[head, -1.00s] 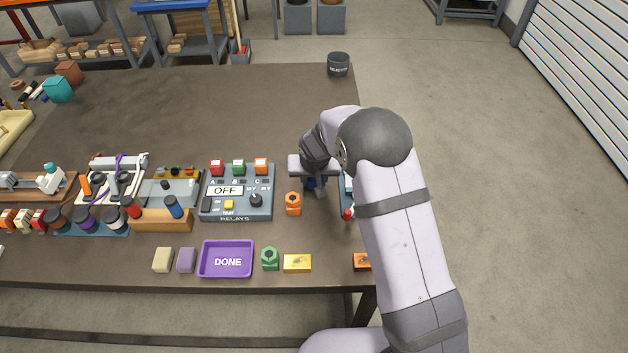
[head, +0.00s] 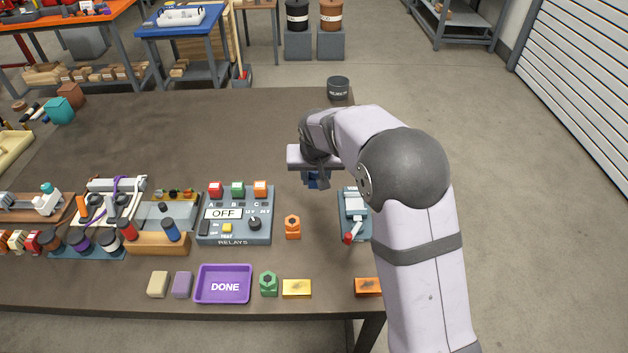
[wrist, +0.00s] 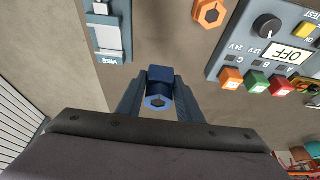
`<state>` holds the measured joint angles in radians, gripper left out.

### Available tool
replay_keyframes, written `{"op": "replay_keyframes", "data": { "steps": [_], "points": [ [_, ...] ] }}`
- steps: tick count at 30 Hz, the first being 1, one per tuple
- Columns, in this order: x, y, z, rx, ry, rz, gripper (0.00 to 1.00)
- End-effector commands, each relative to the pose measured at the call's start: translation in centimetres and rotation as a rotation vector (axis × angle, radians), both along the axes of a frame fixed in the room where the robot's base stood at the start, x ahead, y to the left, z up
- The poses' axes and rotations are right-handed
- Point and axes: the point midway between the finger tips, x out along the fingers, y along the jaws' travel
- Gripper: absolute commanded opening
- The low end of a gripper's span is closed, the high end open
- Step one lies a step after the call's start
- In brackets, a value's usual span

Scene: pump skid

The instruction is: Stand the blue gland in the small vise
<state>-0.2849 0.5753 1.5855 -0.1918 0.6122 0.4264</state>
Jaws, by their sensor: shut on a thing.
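My gripper (head: 317,186) is shut on the blue gland (head: 312,181), which is held above the table. In the wrist view the gland (wrist: 158,90) sits between the two fingers (wrist: 160,98), its hex end with a hole facing the camera. The small vise (head: 354,208) stands to the right of and nearer than the gripper in the head view, with a red-tipped handle. In the wrist view the vise (wrist: 110,38), lettered VISE, is at the upper left, apart from the gland. No part shows in it, though its far end is cut off.
An orange gland (head: 292,228) stands left of the vise, beside the relay box (head: 235,225) reading OFF. A green gland (head: 269,285), yellow block (head: 297,288), orange block (head: 368,287) and purple DONE tray (head: 224,300) line the front edge. The table behind the gripper is mostly clear.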

Motion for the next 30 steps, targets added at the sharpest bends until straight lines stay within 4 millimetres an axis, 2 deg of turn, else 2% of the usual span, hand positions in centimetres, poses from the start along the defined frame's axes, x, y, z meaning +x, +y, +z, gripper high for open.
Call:
{"op": "replay_keyframes", "data": {
  "steps": [5, 11, 15, 19, 25, 26, 30],
  "points": [
    [0.3, -2.3, 2.0, 0.000, -0.001, -0.041, 0.15],
    [-0.1, -6.8, 3.3, -0.001, 0.004, -0.120, 0.15],
    [-1.5, -9.6, 2.9, -0.001, 0.005, -0.175, 0.15],
    [-2.6, -11.3, 2.3, -0.001, 0.005, -0.217, 0.15],
    [-4.0, -12.6, 0.2, 0.000, 0.006, -0.217, 0.15],
    [-3.8, -12.2, -0.8, 0.001, 0.004, -0.189, 0.15],
    [-3.0, -11.7, -0.9, 0.002, -0.003, -0.140, 0.15]
  ]
}}
